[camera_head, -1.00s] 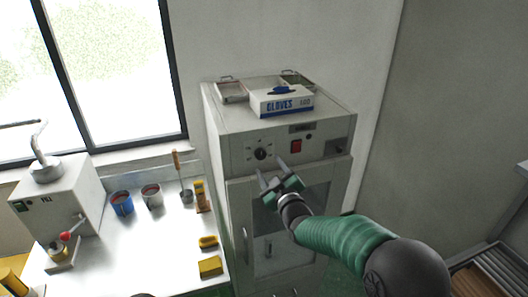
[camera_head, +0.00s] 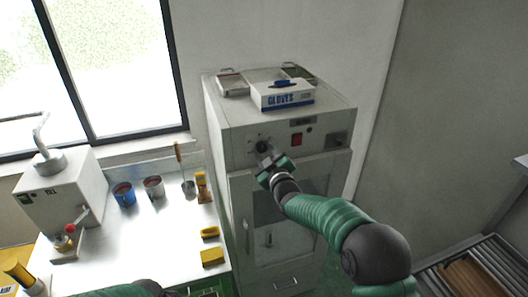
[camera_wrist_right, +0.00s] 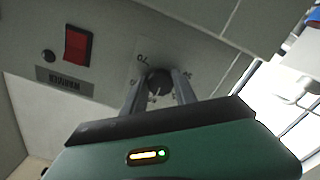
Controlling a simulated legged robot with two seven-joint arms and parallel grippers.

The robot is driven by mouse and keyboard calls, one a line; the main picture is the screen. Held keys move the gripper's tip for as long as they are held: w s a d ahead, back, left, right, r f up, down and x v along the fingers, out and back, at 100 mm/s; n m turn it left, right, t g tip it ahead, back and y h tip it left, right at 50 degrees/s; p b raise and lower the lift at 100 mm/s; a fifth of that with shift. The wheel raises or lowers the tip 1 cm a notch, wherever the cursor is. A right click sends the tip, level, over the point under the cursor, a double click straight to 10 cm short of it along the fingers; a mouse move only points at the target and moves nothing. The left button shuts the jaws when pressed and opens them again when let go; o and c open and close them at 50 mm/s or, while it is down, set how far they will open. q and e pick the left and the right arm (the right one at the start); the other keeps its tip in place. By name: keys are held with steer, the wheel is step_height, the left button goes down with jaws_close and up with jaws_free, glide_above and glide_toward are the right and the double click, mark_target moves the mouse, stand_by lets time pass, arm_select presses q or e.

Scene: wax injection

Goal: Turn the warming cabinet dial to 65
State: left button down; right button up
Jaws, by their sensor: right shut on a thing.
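The warming cabinet (camera_head: 225,125) is a pale grey box with a glass-windowed door, standing right of the steel bench. Its dark round dial (camera_head: 262,146) is at the left of the top front panel. In the right wrist view the dial (camera_wrist_right: 159,81) sits between the fingers of my right gripper (camera_wrist_right: 157,92), one on each side. A "70" mark shows beside the dial; other marks are partly hidden and I cannot read the dial's setting. In the head view my right gripper (camera_head: 266,158) is shut on the dial. My left gripper is out of view; part of my left arm shows at the bottom.
A red switch (camera_head: 297,139) sits right of the dial. A glove box (camera_head: 283,97) and metal trays lie on the cabinet. The bench (camera_head: 160,230) holds cups, yellow blocks (camera_head: 212,257) and a wax machine (camera_head: 62,195). A roller rack (camera_head: 490,268) stands at lower right.

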steer(key=shift+a, duration=0.1)
jaws_close()
steer(key=shift+f+m+b, duration=0.1)
steer(key=shift+m+b, duration=0.6)
steer(key=shift+b, duration=0.45)
steer(key=m+b, duration=0.5)
steer(key=shift+b, duration=0.3)
steer(key=m+b, duration=0.2)
steer(key=m, duration=0.1)
steer(key=shift+b, duration=0.3)
steer(key=shift+r+m+b, duration=0.35)
steer(key=shift+m+b, duration=0.35)
steer(key=shift+m, duration=0.5)
steer(key=shift+r, duration=0.1)
